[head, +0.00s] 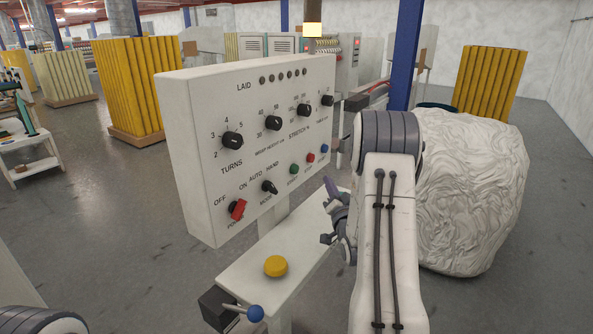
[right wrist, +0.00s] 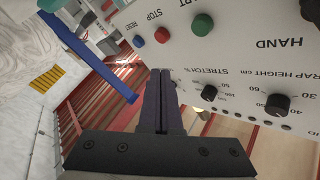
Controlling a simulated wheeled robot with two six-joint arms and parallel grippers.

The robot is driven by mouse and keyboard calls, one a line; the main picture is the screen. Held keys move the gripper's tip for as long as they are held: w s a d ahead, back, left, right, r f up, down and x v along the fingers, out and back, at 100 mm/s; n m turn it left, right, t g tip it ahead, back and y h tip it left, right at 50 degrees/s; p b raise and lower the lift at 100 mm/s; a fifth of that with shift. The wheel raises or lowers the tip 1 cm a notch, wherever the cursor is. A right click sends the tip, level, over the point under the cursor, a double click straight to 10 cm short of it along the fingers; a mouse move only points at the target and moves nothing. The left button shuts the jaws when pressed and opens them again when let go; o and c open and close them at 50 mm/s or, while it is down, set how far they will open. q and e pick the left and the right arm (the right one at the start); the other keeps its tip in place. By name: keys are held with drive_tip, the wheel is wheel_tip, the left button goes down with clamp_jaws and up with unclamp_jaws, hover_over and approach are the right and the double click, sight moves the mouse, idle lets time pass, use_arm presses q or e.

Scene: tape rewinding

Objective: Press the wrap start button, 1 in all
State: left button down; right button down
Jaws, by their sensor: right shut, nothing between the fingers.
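The white control panel (head: 250,100) carries a green START button (head: 294,169), a red STOP button (head: 311,157) and a blue RESET button (head: 323,149) at its lower right. In the right wrist view the panel is upside down, with the green button (right wrist: 202,25) above and right of my fingertips. My right gripper (head: 329,186) is close in front of the panel, just below and right of these buttons. Its fingers (right wrist: 159,75) are shut and empty, apart from the green button. The left gripper is out of view.
A shelf (head: 245,284) below the panel holds a yellow button (head: 275,266), with a blue-knobbed lever (head: 255,313) at its front. A white wrapped bale (head: 470,190) stands right of my right arm. Dark knobs and a red power switch (head: 237,210) stick out of the panel.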

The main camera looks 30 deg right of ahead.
sight(295, 169)
drive_tip(key=w+a, duration=0.3)
drive_tip(key=w, duration=0.4)
idle(0.3)
drive_tip(key=shift+w, duration=0.1)
idle(1.6)
drive_tip(key=shift+w+a, duration=0.15)
drive_tip(key=shift+w, duration=0.2)
